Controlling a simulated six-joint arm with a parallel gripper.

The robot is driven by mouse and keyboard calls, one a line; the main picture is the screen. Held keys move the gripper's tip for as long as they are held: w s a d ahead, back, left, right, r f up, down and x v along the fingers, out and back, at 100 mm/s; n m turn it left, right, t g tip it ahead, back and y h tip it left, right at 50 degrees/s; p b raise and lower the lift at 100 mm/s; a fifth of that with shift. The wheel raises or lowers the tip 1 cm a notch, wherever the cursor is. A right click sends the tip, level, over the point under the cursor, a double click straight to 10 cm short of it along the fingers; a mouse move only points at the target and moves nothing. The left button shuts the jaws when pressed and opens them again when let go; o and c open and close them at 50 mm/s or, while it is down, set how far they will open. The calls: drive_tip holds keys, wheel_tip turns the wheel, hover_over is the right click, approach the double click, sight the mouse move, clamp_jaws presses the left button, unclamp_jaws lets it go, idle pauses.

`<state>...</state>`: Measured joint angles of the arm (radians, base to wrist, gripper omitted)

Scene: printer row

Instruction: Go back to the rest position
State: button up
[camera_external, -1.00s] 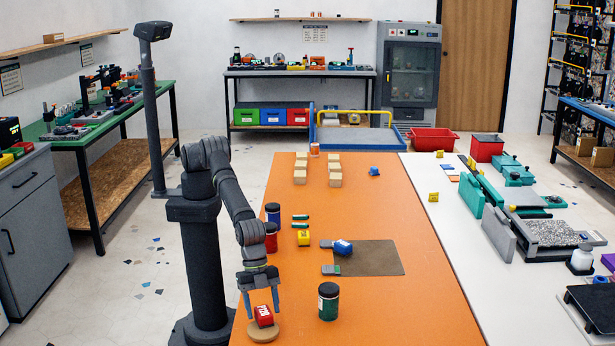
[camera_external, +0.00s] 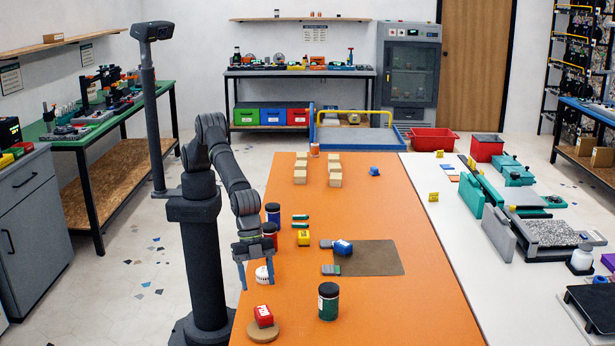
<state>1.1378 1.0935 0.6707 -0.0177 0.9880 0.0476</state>
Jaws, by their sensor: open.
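My gripper (camera_external: 256,284) hangs from my arm above the near left part of the orange table (camera_external: 400,310). Its two fingers point down and stand apart, with nothing held. A red block with white lettering (camera_external: 263,315) sits on a round tan disc (camera_external: 262,332) below the gripper, apart from the fingers. A small white round item (camera_external: 262,275) shows between or behind the fingers; I cannot tell its exact distance from them.
A dark jar with a green label (camera_external: 328,301) stands right of the disc. Dark jars (camera_external: 272,212), a yellow block (camera_external: 304,238) and a brown mat (camera_external: 368,258) with a blue item (camera_external: 343,247) lie farther back. Wooden blocks (camera_external: 335,180) stand at the far end.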

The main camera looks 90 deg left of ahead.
sight(262, 309)
drive_tip(key=x, duration=0.9)
drive_tip(key=shift+d+f, duration=0.1)
wheel_tip(262, 309, up, 5)
drive_tip(key=shift+f, duration=0.2)
drive_tip(key=s+r, duration=0.6)
drive_tip(key=s, duration=0.5)
drive_tip(key=w+a+f+m+g, duration=0.1)
drive_tip(key=w+a+m, duration=0.15)
drive_tip(key=a, duration=0.25)
drive_tip(key=w+a+f+m, duration=0.1)
drive_tip(key=w+a, duration=0.2)
drive_tip(key=a, duration=0.2)
drive_tip(key=shift+h, duration=0.3)
drive_tip(key=w+f, duration=0.2)
drive_tip(key=w, duration=0.1)
drive_tip(key=w+f, duration=0.1)
drive_tip(key=w, duration=0.2)
drive_tip(key=w+a+f, duration=0.1)
drive_tip(key=w+f, duration=0.1)
drive_tip(key=w, duration=0.1)
drive_tip(key=shift+w+f, duration=0.3)
drive_tip(key=shift+w, duration=0.1)
drive_tip(key=shift+o, duration=0.3)
